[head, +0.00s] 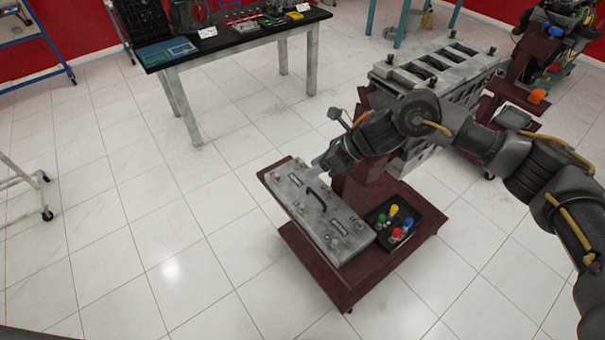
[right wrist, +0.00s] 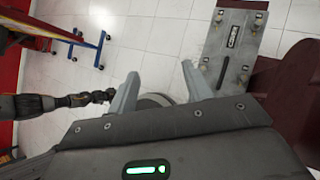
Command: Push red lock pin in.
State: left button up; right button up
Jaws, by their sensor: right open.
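No red lock pin can be made out for sure on the dark red engine stand (head: 357,190); my right arm covers part of it. A small red-topped piece (head: 396,232) sits in a black tray on the stand's base, and I cannot tell if it is a pin. My right gripper (head: 321,162) is above the far end of a grey plate with a handle (head: 335,233). In the right wrist view its two fingers are apart with nothing gripped, and the plate (right wrist: 226,62) lies beyond them to the right. My left gripper's fingers are not clear.
A grey engine block (head: 445,68) is mounted on the stand, behind my right forearm. The black tray (head: 425,228) also holds yellow, green and blue-topped pieces. A dark-topped table (head: 235,35) stands at the back left.

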jog(key=shift+s+a+f+m+t+y, duration=0.2)
jog(key=shift+s+a+m, duration=0.2)
jog(key=shift+a, duration=0.15)
jog(key=shift+s+a+f+m+t+y, duration=0.1)
jog(key=shift+s+a+m+y, duration=0.1)
jog(key=shift+s+a+m, duration=0.25)
jog(key=shift+s+a+f+m+t+y, duration=0.1)
jog(key=shift+s+a+f+m+y, duration=0.2)
jog(key=shift+a, duration=0.35)
jog(key=shift+w+r, duration=0.15)
